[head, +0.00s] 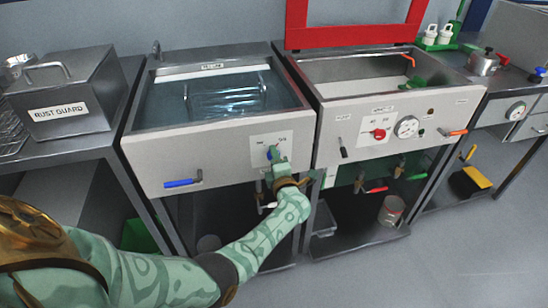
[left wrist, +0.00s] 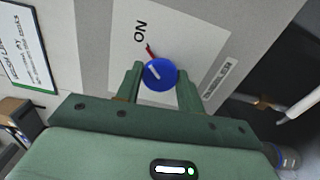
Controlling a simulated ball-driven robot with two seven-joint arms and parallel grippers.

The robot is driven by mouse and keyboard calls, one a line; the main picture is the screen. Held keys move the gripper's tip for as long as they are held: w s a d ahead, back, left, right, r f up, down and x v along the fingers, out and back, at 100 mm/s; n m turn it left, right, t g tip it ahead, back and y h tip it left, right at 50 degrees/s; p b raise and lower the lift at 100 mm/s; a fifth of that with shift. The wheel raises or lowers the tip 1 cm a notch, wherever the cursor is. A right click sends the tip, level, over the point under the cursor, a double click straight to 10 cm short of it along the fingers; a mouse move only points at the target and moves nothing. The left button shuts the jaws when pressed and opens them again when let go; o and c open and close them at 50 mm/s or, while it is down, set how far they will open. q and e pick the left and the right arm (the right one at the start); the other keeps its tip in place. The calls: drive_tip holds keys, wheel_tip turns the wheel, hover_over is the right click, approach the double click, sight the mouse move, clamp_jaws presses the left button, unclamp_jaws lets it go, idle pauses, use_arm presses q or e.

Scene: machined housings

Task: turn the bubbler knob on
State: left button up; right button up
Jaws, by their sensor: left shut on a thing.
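The blue bubbler knob (left wrist: 160,74) sits on a white label plate (left wrist: 185,30) marked "ON", with a short red mark between the word and the knob. A pale pointer line shows on the knob's face. My left gripper (left wrist: 160,88) has a green finger on each side of the knob and is shut on it. In the head view, my left gripper (head: 277,162) reaches the front panel of the rinse tank (head: 220,150), and its hand partly hides the knob. My right gripper is not in view.
A blue lever (head: 182,183) sticks out at the tank's lower left. The right-hand tank (head: 330,125) carries a red knob (head: 379,134), a dial (head: 407,126) and levers. A rust guard box (head: 65,95) stands at left.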

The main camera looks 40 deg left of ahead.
use_arm(q)
drive_tip(key=shift+f+m, duration=0.15)
drive_tip(key=shift+m, duration=0.45)
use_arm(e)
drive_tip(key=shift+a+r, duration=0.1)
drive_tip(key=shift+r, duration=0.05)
use_arm(q)
drive_tip(key=o, duration=1)
drive_tip(key=shift+d, duration=0.1)
